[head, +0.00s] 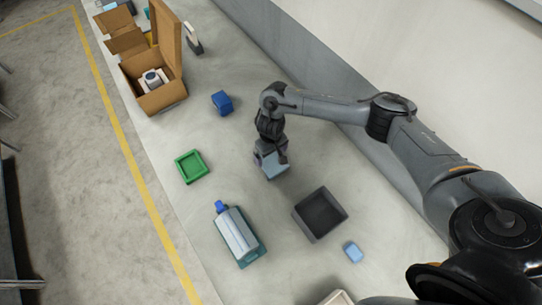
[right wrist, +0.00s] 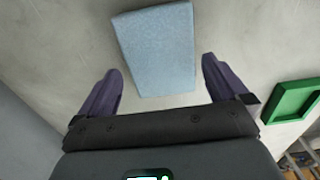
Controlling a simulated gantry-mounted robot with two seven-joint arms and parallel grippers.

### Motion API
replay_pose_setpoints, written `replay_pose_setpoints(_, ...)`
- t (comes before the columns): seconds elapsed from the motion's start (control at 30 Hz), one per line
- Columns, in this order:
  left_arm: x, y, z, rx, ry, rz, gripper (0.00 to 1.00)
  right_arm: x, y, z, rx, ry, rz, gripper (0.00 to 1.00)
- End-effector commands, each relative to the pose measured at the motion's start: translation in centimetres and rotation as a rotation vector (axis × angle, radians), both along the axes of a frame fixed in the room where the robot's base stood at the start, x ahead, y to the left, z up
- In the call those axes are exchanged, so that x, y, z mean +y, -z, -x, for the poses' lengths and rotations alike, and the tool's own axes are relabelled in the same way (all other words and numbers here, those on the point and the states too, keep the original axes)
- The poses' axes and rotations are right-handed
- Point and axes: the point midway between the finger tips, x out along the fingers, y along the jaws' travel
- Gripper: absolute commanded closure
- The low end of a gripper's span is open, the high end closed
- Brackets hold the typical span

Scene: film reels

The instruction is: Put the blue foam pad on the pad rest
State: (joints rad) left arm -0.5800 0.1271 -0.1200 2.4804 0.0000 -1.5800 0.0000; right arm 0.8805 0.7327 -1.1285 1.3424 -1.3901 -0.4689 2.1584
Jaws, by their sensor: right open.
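A light blue block, which looks like the blue foam pad (head: 276,170), lies on the grey worktop, partly hidden under my right gripper (head: 272,158) in the head view. In the right wrist view the pad (right wrist: 157,48) is in front of the open fingers, between their lines, with a gap on each side. The right gripper is open and empty. A shallow green tray (head: 178,166) lies to the left of the pad; I cannot tell whether it is the pad rest. It also shows in the right wrist view (right wrist: 274,101). My left gripper is not in view.
A dark grey open bin (head: 299,208) and a small light blue block (head: 353,252) lie below the gripper. A grey device (head: 238,234) on a teal base is at lower left. A darker blue block (head: 222,102) and an open cardboard box (head: 165,98) are at upper left.

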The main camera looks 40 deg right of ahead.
Motion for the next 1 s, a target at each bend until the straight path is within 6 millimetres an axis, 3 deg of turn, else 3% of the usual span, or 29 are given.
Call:
replay_pose_setpoints(0.2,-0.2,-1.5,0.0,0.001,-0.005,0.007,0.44,0.0,-4.7,-0.1,-0.004,-0.002,0.001,0.0)
replay_pose_setpoints(0.4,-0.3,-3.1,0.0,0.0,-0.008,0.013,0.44,0.0,-7.6,-0.1,-0.003,0.0,0.0,0.0)
replay_pose_setpoints(0.6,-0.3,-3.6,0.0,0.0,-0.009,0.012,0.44,0.1,-8.8,0.0,-0.001,0.0,-0.001,0.0)
replay_pose_setpoints(1.0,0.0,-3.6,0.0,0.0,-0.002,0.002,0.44,0.1,-8.9,0.0,0.0,0.001,-0.001,0.0)
